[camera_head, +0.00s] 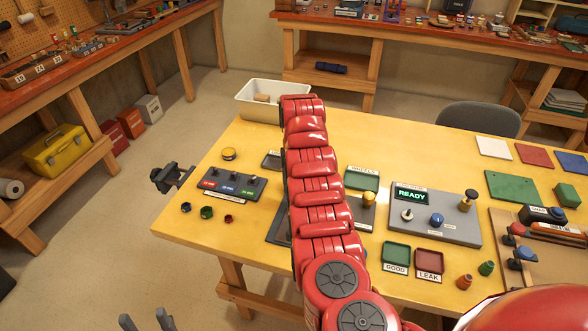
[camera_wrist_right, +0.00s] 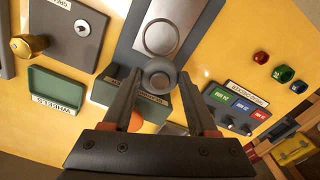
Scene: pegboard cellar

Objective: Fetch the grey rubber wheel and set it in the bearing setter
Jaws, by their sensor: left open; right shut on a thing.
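A grey ring-shaped wheel (camera_wrist_right: 158,74) sits between the fingertips of my right gripper (camera_wrist_right: 161,79), which is shut on it. In the head view my red right arm hides the right gripper, the wheel and most of the grey slab (camera_head: 276,232). My left gripper (camera_head: 147,321) is open and empty at the bottom left, off the table.
The green WHEELS tray (camera_wrist_right: 57,93) looks empty. A panel reading READY (camera_head: 411,196), GOOD (camera_head: 397,252) and LEAK (camera_head: 429,258) trays stand right of the arm. A switch block (camera_head: 232,184) stands left. A white bin (camera_head: 258,113) is at the back.

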